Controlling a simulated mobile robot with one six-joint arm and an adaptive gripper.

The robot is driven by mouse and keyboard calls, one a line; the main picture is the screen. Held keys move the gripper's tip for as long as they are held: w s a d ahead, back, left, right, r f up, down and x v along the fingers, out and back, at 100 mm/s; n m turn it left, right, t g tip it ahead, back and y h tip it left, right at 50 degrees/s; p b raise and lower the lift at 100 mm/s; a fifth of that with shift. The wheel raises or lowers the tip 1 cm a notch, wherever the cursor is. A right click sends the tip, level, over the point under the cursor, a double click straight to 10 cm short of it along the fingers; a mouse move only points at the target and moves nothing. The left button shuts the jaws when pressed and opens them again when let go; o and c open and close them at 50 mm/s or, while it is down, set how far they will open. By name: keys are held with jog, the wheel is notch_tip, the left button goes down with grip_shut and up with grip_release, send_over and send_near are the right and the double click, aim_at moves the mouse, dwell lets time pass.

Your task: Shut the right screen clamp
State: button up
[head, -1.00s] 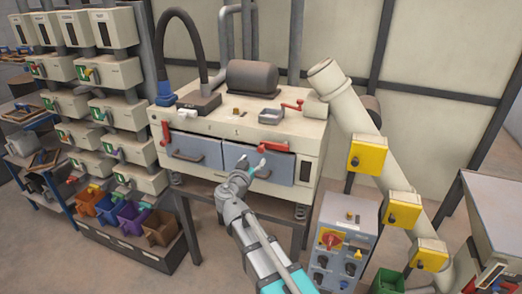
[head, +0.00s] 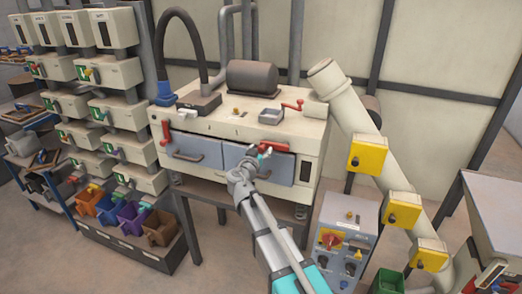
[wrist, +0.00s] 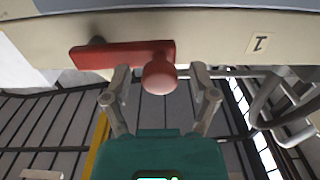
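The right screen clamp (head: 274,146) is a red lever lying horizontally on the machine front, above the right screen drawer (head: 283,168). In the wrist view its red bar (wrist: 120,55) runs left from a round red knob (wrist: 160,77). My gripper (head: 262,154) is at the clamp, partly covering it in the head view. In the wrist view the open gripper fingers (wrist: 161,85) stand on either side of the knob, with a gap visible on each side. The left clamp (head: 165,132) is a red lever standing nearly upright beside the left drawer (head: 195,150).
A red-handled crank (head: 293,105) and a motor (head: 253,77) sit on the machine top. A control box (head: 345,235) stands at the lower right, near a pipe with yellow boxes (head: 368,153). Shelves with coloured bins (head: 130,216) stand left. Floor before the machine is open.

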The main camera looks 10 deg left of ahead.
grip_shut()
